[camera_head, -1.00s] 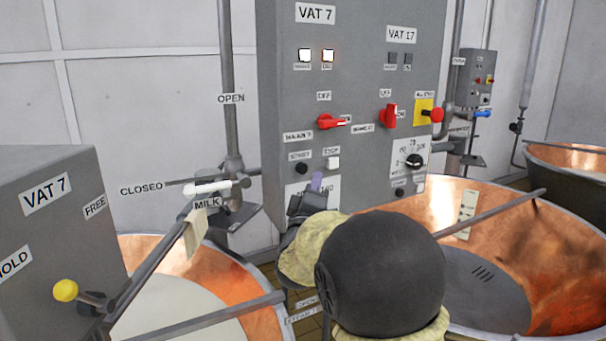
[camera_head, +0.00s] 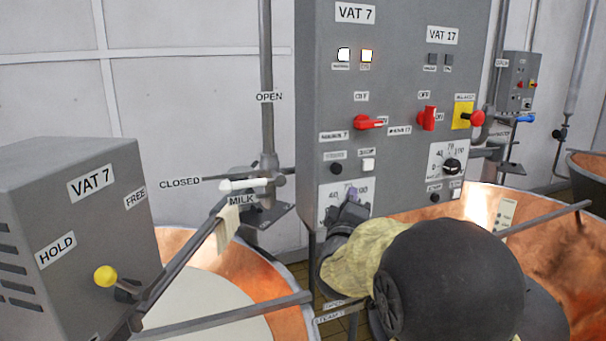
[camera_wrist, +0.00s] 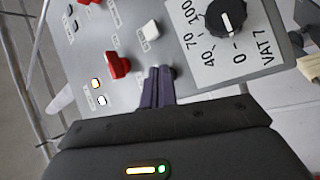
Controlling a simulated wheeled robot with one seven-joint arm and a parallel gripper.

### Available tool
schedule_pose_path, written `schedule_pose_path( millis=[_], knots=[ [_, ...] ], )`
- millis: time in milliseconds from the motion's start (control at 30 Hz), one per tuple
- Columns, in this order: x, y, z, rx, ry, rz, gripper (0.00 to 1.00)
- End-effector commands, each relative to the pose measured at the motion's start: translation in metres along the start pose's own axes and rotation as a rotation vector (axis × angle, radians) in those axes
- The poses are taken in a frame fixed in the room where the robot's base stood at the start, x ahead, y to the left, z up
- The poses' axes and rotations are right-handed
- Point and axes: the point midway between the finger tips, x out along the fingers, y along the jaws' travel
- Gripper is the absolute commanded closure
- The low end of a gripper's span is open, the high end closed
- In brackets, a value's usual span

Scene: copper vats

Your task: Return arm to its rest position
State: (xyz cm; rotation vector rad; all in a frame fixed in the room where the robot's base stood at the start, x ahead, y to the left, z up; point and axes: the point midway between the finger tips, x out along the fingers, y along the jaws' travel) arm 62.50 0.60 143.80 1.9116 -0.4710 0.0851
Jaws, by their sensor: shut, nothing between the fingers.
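My gripper (camera_head: 351,192) is in front of the lower left of the grey control panel (camera_head: 395,85), partly covering the left dial plate (camera_head: 331,212) in the head view. In the wrist view its two dark purple fingers (camera_wrist: 158,72) are together and empty. The VAT 7 dial's black knob (camera_wrist: 226,17) is up and right of the fingertips there, with a gap between. A white button (camera_wrist: 151,31) and a red switch (camera_wrist: 117,66) are near the tips. My dark, yellow-sleeved arm hides part of the right vat in the head view.
Copper vats stand left (camera_head: 277,293) and right (camera_head: 555,257); the left holds pale liquid. A grey box (camera_head: 80,215) with a yellow-knobbed lever (camera_head: 106,276) is at left. A milk valve with a white handle (camera_head: 245,184) and pipe (camera_head: 267,60) stand between box and panel.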

Motion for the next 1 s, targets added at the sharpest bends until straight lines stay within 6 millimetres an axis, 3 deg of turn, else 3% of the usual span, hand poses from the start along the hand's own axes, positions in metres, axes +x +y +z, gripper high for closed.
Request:
schedule_pose_path(
  millis=[167, 267, 500, 633, 800, 900, 1000],
  knots=[
    [-0.028, -0.052, 0.023, 0.212, -0.041, -0.307, 1.0],
    [-0.054, -0.081, 0.038, 0.332, -0.109, -0.486, 1.0],
    [-0.144, -0.135, 0.08, 0.568, -0.407, -0.86, 1.0],
    [-0.204, -0.15, 0.106, 0.655, -0.642, -1.012, 1.0],
    [-0.285, -0.153, 0.14, 0.71, -0.993, -1.13, 1.0],
    [-0.317, -0.149, 0.153, 0.714, -1.143, -1.149, 1.0],
    [-0.331, -0.147, 0.159, 0.712, -1.216, -1.152, 1.0]
  ],
)
